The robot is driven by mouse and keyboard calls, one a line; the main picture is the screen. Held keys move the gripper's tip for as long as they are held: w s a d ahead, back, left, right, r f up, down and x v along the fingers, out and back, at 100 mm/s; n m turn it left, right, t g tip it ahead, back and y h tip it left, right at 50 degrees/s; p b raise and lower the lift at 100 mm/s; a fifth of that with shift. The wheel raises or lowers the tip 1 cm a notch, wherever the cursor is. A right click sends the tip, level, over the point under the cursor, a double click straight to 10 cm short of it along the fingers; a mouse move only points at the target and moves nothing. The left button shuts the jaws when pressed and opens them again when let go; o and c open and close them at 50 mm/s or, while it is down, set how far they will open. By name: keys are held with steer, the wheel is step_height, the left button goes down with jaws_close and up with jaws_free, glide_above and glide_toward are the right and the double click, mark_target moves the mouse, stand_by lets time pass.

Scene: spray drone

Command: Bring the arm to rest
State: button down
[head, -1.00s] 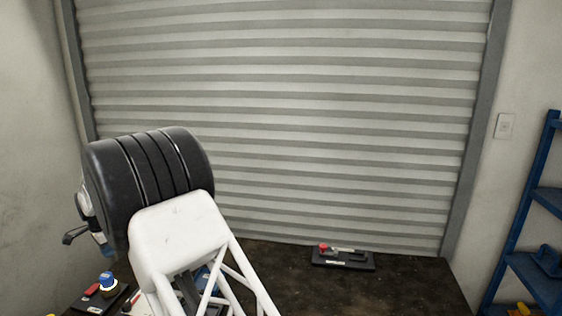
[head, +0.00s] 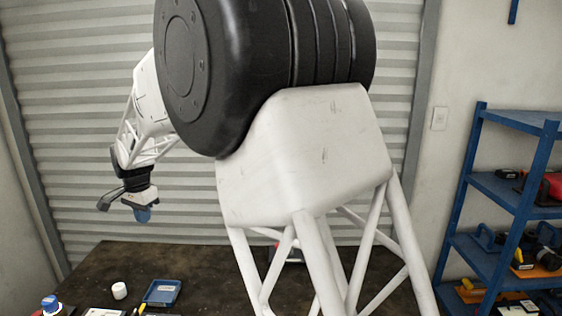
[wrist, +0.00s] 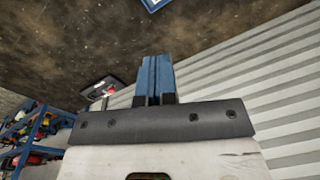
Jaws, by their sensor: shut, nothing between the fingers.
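My gripper (head: 142,214) hangs at the end of my white and black arm, in the left part of the head view. It is in the air above the dark table (head: 105,262), clear of everything on it. In the wrist view its two blue fingers (wrist: 154,80) are pressed together with nothing between them. A large black joint and a white link of my arm fill the middle of the head view and hide part of the table.
On the table are a blue tray (head: 162,292), a white cup-like piece (head: 119,290) and a blue-topped knob (head: 49,304). A dark device with a red part (wrist: 110,88) shows in the wrist view. A blue shelf (head: 497,200) with tools stands at the right, a shutter (head: 80,180) behind.

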steer(key=s+d+r+n, duration=0.1)
steer(key=s+d+r, duration=0.25)
steer(key=d, duration=0.85)
steer(key=s+d+r+t, duration=0.1)
steer(key=s+d+r, duration=0.25)
steer(key=d, duration=0.85)
steer(key=s+d+r+n, duration=0.1)
steer(key=s+d+r, duration=0.25)
steer(key=d, duration=0.85)
steer(key=s+d+f+n, duration=0.1)
steer(key=s+d+f, duration=0.3)
steer(key=s+d, duration=0.7)
steer(key=s+d+f+n+t, duration=0.1)
steer(key=s+d+f, duration=0.2)
steer(key=s+d, duration=0.9)
steer(key=s, duration=0.4)
steer(key=shift+s+f+h, duration=0.3)
steer(key=shift+f+h, duration=0.1)
